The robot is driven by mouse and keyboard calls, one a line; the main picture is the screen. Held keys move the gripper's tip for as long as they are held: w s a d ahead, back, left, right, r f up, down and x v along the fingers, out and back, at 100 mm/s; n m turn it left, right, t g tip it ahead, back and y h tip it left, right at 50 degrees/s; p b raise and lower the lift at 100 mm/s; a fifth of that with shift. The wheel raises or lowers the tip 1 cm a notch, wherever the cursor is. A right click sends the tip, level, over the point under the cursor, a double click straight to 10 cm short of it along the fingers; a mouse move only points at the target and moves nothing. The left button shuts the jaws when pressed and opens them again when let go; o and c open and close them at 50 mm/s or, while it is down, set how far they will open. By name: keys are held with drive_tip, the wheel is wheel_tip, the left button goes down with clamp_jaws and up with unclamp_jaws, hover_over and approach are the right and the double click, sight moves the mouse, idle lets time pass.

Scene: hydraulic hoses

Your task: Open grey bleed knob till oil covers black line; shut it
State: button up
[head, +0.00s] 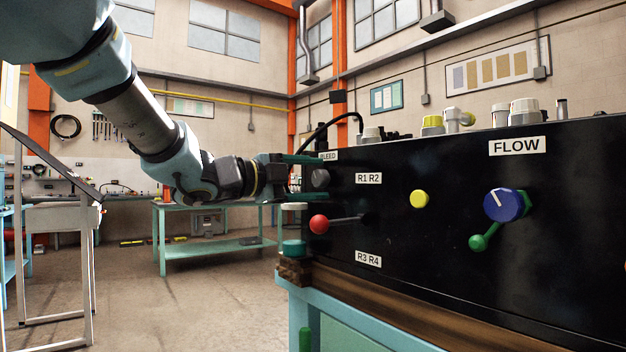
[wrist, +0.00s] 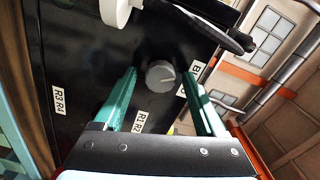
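The grey bleed knob (head: 320,178) is on the left end of the black panel, below the BLEED label (head: 328,156). In the wrist view the knob (wrist: 160,75) shows a pale line on its round face. My gripper (head: 306,177) is at the panel's left end, around the knob's position. Its green fingers (wrist: 160,78) are open, one on each side of the knob, with a visible gap on both sides. No oil level or black line can be made out in either view.
A red-ended lever (head: 319,224) sticks out below the knob. A white round part (head: 293,206) stands above a teal one (head: 293,247) at the panel's left edge. A yellow button (head: 419,198) and blue FLOW knob (head: 503,205) are farther right. A black hose arches above the panel.

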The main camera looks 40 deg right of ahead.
drive_tip(key=a, duration=1)
drive_tip(key=shift+w+a+b, duration=0.3)
drive_tip(key=shift+a+b, duration=0.05)
drive_tip(key=shift+a, duration=0.05)
